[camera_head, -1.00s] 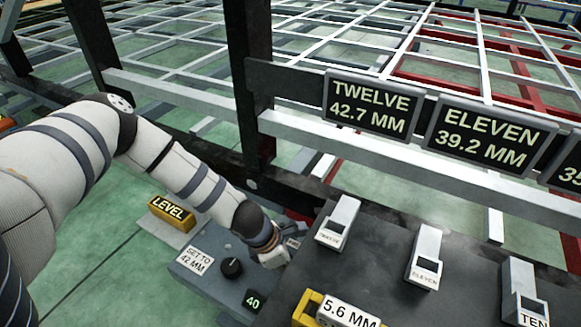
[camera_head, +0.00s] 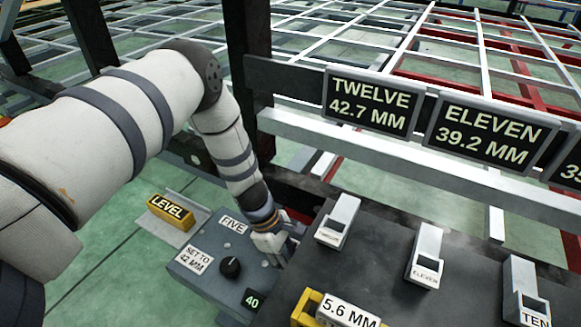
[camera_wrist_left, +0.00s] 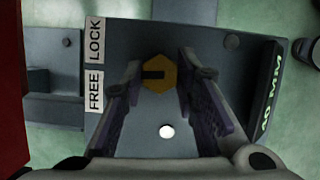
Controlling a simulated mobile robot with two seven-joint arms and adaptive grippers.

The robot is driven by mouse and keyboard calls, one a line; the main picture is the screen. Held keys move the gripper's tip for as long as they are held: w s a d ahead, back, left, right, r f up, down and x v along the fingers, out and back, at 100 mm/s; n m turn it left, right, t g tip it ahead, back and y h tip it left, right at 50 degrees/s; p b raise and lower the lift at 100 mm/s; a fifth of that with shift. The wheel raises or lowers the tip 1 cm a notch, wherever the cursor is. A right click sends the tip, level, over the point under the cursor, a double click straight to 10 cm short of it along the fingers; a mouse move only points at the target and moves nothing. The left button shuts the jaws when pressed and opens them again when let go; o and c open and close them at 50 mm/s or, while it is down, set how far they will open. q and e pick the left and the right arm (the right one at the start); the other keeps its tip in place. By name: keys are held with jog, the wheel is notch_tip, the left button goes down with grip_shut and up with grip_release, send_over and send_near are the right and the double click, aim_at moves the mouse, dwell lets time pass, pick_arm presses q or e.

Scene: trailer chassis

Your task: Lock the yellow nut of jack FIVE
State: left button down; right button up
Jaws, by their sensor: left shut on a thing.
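Jack FIVE (camera_head: 205,285) is a blue-grey box with a FIVE label, a "SET TO 42 MM" label and a black knob (camera_head: 230,267). The yellow hexagonal nut (camera_wrist_left: 160,84) shows in the left wrist view, with a dark mark pointing left, roughly between the LOCK label (camera_wrist_left: 97,40) and the FREE label (camera_wrist_left: 97,92). My left gripper (camera_wrist_left: 158,80) is shut on the nut, its fingers on either side. In the head view my left gripper (camera_head: 270,245) reaches down at the box's right side and hides the nut. My right gripper is not in view.
A yellow LEVEL block (camera_head: 171,212) lies left of the jack. A dark panel (camera_head: 375,250) with switches marked TWELVE, ELEVEN and TEN stands to the right. A black post (camera_head: 248,90) and a pale rail (camera_head: 400,160) with display signs rise behind.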

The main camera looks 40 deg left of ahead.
pick_arm(q)
jog(key=m+g, duration=0.1)
jog(key=m, duration=0.1)
jog(key=m+g+b, duration=0.1)
jog(key=m, duration=0.2)
jog(key=shift+w+f+m, duration=0.1)
jog(key=shift+w+m, duration=0.1)
jog(key=shift+m, duration=0.1)
jog(key=shift+d+m+g+b, duration=0.1)
jog(key=shift+m+g+b, duration=0.65)
jog(key=shift+m, duration=1.45)
jog(key=c, duration=1.2)
grip_release()
jog(key=shift+c, duration=0.2)
jog(key=shift+w, duration=0.1)
notch_tip(320, 180, up, 10)
